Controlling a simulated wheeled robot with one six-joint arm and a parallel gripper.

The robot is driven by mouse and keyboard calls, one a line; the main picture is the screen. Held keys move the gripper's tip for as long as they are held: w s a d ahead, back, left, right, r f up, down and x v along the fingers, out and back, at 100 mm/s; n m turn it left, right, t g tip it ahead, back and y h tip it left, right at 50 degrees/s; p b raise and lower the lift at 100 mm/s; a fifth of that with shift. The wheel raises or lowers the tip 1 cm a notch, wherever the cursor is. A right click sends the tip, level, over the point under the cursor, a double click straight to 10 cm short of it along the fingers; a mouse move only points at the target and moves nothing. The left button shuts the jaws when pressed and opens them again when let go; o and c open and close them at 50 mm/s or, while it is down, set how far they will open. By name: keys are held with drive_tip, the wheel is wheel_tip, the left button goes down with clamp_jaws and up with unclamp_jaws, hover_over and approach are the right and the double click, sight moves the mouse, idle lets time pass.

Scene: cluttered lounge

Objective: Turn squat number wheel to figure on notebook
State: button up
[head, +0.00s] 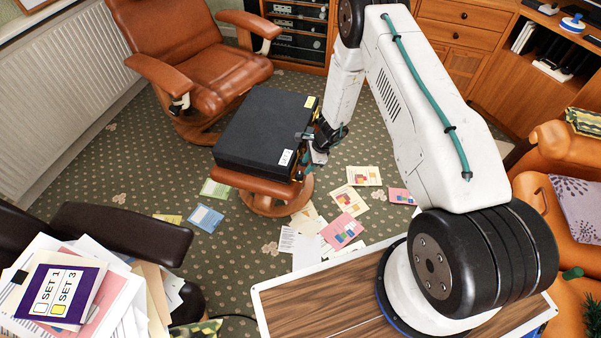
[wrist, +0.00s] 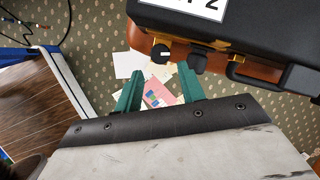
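A notebook (head: 93,283) with a purple border lies on the paper pile at the lower left. It reads "SET 1" beside a pale box and "SET 3" beside a yellow box. A black case (head: 262,125) lies on the brown footstool. In the wrist view its front (wrist: 230,40) carries two dark knobs: a left one (wrist: 160,54) with a small white mark and a right one (wrist: 194,60). I cannot tell which is squat or read their figures. My gripper (head: 320,151) is at the case's front right edge. Its green fingers (wrist: 160,73) are apart, with nothing visibly between them.
Papers (head: 341,231) lie scattered on the carpet around the footstool (head: 233,180). A brown leather armchair (head: 190,60) stands behind the case. An orange chair (head: 560,215) is at the right. Some carpet at the left is clear.

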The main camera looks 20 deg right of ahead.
sight(300, 174)
drive_tip(key=x, duration=0.6)
drive_tip(key=shift+a+f, duration=0.1)
drive_tip(key=shift+f, duration=0.1)
drive_tip(key=shift+c, duration=0.2)
drive_tip(key=c, duration=0.6)
drive_tip(key=shift+w, duration=0.1)
drive_tip(key=shift+c, duration=0.2)
